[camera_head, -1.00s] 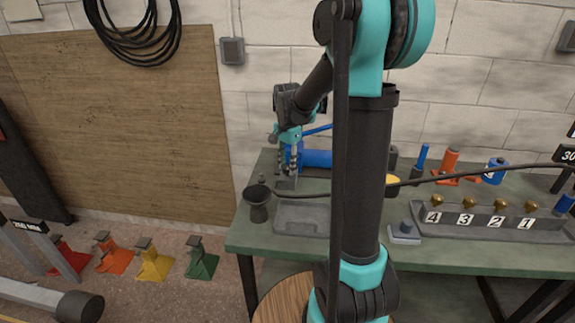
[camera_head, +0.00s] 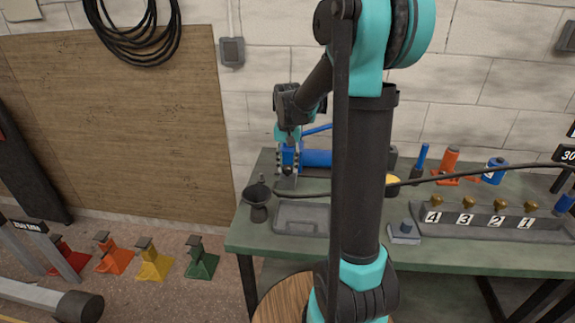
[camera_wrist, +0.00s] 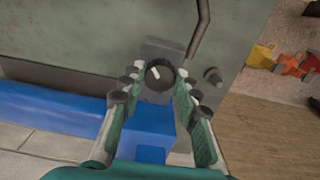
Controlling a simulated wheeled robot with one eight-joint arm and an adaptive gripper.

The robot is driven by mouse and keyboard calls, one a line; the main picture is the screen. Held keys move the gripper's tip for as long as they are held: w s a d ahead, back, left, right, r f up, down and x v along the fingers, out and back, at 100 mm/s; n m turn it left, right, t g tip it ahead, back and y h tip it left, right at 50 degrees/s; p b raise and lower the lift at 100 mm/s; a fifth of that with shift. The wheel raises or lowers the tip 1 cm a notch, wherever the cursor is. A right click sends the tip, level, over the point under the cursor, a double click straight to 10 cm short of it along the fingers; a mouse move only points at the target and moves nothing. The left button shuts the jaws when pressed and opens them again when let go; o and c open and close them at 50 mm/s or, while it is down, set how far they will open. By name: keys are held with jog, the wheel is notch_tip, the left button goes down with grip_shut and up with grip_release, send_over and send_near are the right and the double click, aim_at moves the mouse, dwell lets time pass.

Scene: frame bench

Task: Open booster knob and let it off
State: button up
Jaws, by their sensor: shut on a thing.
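The booster is a blue unit (camera_head: 318,159) at the back left of the bench, partly hidden behind my arm. In the wrist view its blue block (camera_wrist: 150,125) lies between my fingers, with a long blue body (camera_wrist: 50,107) to the left. Its knob (camera_wrist: 159,75) is round and black with a white pointer mark tilted to the upper left. My gripper (camera_wrist: 160,79) is shut on the knob, one fingertip on each side. In the head view my gripper (camera_head: 289,160) is at the booster's left end, and the knob cannot be made out there.
A dark funnel-shaped cup (camera_head: 257,204) and a grey tray (camera_head: 300,229) stand in front of the booster. A black hose (camera_head: 440,177) crosses the bench. A rack of numbered brass fittings (camera_head: 480,223) is at the right. Coloured stands (camera_head: 154,266) are on the floor.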

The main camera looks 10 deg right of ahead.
aim_at(288, 168)
jog(key=n, duration=0.3)
jog(key=shift+n, duration=2.2)
jog(key=o, duration=1.2)
jog(key=shift+c, duration=0.2)
notch_tip(288, 168, up, 12)
jog(key=shift+s, duration=0.1)
